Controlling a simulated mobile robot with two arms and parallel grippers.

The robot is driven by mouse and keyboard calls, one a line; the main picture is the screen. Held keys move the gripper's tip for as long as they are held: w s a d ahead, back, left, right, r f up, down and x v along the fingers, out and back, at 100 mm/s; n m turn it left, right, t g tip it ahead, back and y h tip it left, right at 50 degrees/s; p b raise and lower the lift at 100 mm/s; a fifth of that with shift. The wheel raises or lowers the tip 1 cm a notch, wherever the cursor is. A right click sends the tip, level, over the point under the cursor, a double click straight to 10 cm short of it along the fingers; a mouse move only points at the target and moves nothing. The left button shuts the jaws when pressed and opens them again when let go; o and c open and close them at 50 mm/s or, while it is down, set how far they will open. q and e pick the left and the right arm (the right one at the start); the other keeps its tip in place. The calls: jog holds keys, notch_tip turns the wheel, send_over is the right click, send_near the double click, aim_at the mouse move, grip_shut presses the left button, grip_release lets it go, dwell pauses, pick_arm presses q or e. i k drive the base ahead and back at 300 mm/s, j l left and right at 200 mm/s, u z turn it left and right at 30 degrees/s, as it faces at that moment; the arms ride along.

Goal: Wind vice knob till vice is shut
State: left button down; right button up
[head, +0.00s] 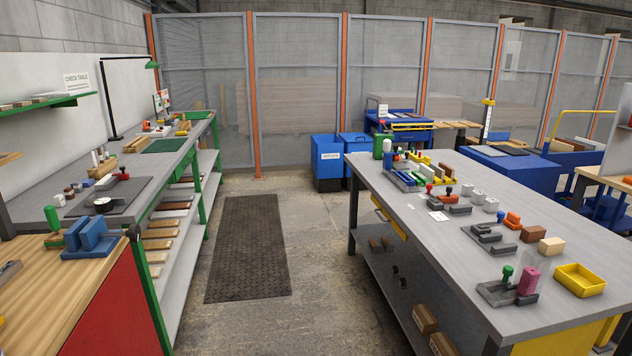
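A blue vice-like block (92,243) stands on the wooden bench at the lower left in the head view. It has two upright blue jaws with a narrow dark gap between them. A dark round knob (134,232) shows just right of it at the bench corner; I cannot tell whether it is joined to the vice. A green-handled piece (53,219) stands behind the vice to the left. On the right table a grey fixture (497,292) carries a green knob (507,272) and a pink block (528,281). Neither of my grippers is in view.
The wooden bench (30,312) has a red side panel. A long grey bench (150,184) runs behind it. The right grey table (400,208) holds several fixtures and a yellow tray (579,281). The floor aisle with a dark mat (248,250) between them is clear.

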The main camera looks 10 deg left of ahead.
aim_at(133, 232)
jog(key=u, duration=1.25)
jog(key=i+l+z, duration=0.35)
jog(key=i, duration=0.2)
jog(key=i+l+z, duration=0.35)
jog(key=i, duration=0.25)
jog(key=i+z, duration=0.35)
jog(key=i, duration=0.25)
jog(key=i+l+u, duration=0.1)
jog(key=i+u, duration=0.3)
jog(key=i+l+u, duration=0.4)
jog(key=i, duration=0.15)
jog(key=j, duration=0.1)
